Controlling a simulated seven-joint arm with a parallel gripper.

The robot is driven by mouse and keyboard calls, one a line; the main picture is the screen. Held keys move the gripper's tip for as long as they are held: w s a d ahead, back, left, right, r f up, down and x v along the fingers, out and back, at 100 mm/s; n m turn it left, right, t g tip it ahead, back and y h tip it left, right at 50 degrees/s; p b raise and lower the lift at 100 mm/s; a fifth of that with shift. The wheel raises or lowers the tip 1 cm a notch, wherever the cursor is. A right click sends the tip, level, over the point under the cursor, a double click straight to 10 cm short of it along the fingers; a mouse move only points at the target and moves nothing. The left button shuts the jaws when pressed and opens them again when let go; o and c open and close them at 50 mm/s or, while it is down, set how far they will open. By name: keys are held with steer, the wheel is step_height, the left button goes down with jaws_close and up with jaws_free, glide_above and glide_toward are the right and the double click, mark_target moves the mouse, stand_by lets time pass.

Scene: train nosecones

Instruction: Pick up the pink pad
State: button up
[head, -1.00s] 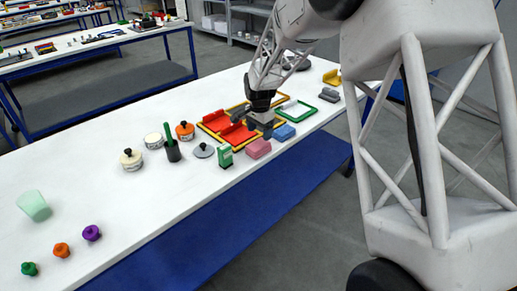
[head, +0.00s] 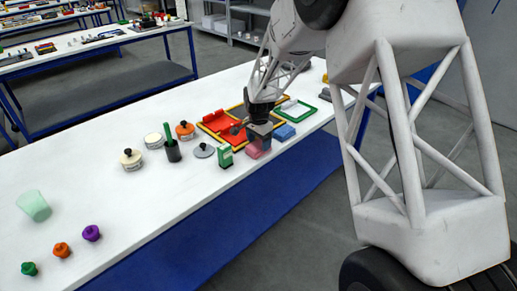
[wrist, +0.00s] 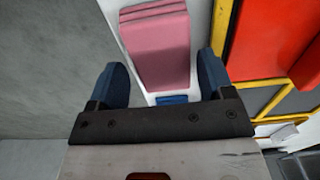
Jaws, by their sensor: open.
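The pink pad (wrist: 157,45) is a pink block with ridges at one end, lying on the white table in the wrist view. In the head view the pink pad (head: 253,152) is partly covered by my gripper (head: 258,134). In the wrist view my gripper (wrist: 163,82) is open, with its two blue fingertips apart, one to each side of the pad's near end. The pad's far part reaches beyond the fingertips. I cannot tell whether the fingers touch it or how high they are above the table.
A blue pad (head: 285,132) lies right beside the pink one. A green-and-white block (head: 225,156) stands to its left. Behind are a red tray piece (head: 218,121) in a yellow frame and a green frame (head: 312,121). The table's front edge is close.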

steer(key=shift+f, duration=1.3)
steer(key=c, duration=0.7)
